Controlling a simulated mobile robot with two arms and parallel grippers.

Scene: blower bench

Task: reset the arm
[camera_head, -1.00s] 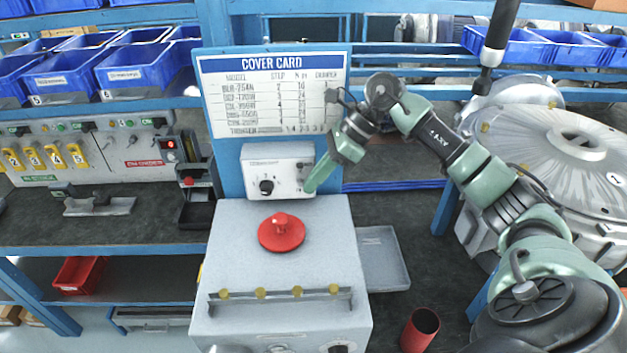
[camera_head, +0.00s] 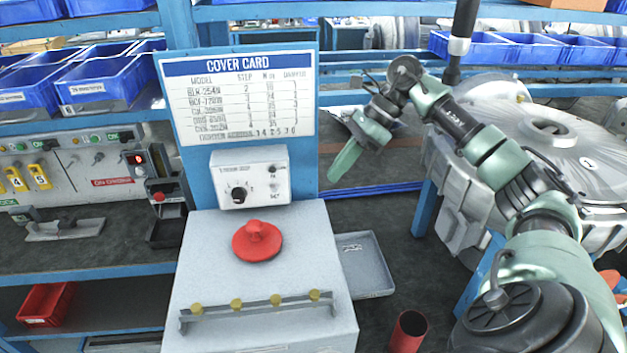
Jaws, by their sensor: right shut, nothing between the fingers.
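My right arm comes in from the lower right and bends at the top. My right gripper (camera_head: 343,162) is shut and empty, its green fingers pointing down and to the left. It hangs in the air to the right of the control box (camera_head: 250,178), which has a black knob and small switches, and apart from it. The cover card (camera_head: 240,97) stands behind, on a blue panel. The grey bench unit (camera_head: 212,255) below carries a red knob (camera_head: 257,240) and a rail with several brass studs (camera_head: 256,302). My left gripper is not in view.
A grey tray (camera_head: 366,280) lies right of the bench unit, with a red cup (camera_head: 407,331) in front. A large metal blower housing (camera_head: 540,140) stands at the right. Blue bins (camera_head: 105,80) line the left shelf. A blue post (camera_head: 425,208) stands near my right arm.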

